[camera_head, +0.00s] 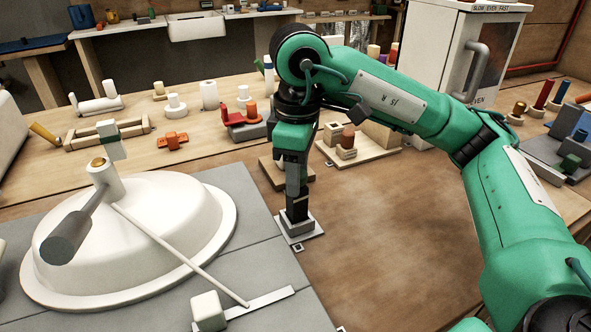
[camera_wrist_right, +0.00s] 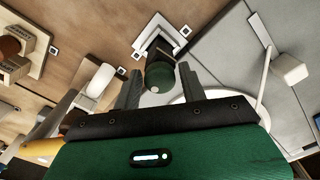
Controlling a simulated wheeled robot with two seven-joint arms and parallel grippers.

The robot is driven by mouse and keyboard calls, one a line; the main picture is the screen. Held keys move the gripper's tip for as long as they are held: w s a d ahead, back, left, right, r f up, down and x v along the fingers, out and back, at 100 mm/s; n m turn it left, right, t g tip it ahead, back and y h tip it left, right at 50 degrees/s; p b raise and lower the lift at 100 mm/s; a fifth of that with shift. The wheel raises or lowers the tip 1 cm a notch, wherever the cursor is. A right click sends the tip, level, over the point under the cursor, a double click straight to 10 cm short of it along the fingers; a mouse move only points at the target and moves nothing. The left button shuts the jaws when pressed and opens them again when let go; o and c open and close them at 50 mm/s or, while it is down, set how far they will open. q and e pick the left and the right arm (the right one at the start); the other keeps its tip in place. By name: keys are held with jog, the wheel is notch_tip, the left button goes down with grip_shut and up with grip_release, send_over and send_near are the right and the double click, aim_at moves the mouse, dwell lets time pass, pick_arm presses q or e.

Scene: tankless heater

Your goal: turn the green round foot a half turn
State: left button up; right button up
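The green round foot (camera_wrist_right: 159,77) shows in the right wrist view as a short green cylinder with a pale dot on its end. It sits on a dark post (camera_wrist_right: 158,48) that rises from a square white-and-grey base (camera_wrist_right: 149,34). My right gripper (camera_head: 296,198) points down over this base (camera_head: 299,230) in the head view, where the gripper hides the foot. In the wrist view its two fingers stand apart, one on each side of the foot, with narrow gaps; I see no clear contact. My left gripper is in neither view.
A large white dome (camera_head: 150,230) with a grey handle and a thin rod lies left of the base on grey panels. A wooden stand with small parts (camera_head: 358,150) is behind right. A white oven (camera_head: 462,55) stands farther back. The brown tabletop (camera_head: 390,240) to the right is clear.

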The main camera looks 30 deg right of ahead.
jog(key=shift+r, duration=0.1)
jog(key=shift+r+p, duration=2.1)
jog(key=shift+r, duration=0.3)
jog(key=shift+r, duration=0.1)
